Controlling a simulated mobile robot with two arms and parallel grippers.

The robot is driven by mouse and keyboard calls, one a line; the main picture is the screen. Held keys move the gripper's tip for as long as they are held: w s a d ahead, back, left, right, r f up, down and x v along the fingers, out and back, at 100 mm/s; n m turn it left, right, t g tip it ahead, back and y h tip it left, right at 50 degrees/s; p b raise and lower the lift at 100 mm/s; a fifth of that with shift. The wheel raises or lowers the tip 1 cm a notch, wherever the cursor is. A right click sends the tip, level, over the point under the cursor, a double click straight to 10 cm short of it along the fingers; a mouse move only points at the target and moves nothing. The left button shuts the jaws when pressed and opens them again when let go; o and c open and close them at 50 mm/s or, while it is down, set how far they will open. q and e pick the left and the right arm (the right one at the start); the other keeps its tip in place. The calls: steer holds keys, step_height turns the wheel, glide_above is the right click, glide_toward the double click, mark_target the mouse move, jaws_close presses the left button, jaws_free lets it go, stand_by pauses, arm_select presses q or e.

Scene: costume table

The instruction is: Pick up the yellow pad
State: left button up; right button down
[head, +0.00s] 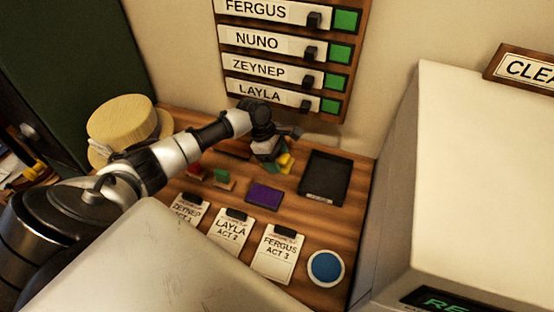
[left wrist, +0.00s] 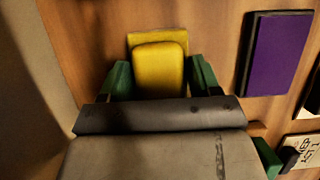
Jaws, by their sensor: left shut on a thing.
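The yellow pad (head: 286,160) is at the back of the wooden table, below the name board. In the left wrist view, the yellow pad (left wrist: 159,70) shows as a rounded block in front of a flat yellow square. I cannot tell whether these two are joined. My left gripper (head: 277,157) reaches over from the left and is shut on the yellow pad. Its green fingertips sit at both sides of the block in the left wrist view (left wrist: 160,82). I cannot tell whether the pad is clear of the table. My right gripper is not in view.
A purple pad (head: 264,196) lies in front, and a black tray (head: 324,190) is to the right. Green (head: 222,176) and red (head: 195,170) pieces are to the left. Clipboards (head: 277,265) and a blue disc (head: 325,267) lie nearer. A straw hat (head: 122,122) is at the left.

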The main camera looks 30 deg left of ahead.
mark_target(282, 156)
arm_select(q)
steer(key=shift+r, duration=0.1)
steer(key=shift+r, duration=0.5)
step_height(282, 156, up, 3)
steer(key=shift+w+r+b, duration=0.1)
steer(key=shift+b, duration=0.2)
steer(key=s+d+r, duration=0.2)
steer(key=s+r, duration=0.4)
steer(key=s, duration=0.5)
steer(key=shift+s+d+r, duration=0.25)
steer(key=shift+d+r, duration=0.1)
steer(key=shift+d, duration=0.05)
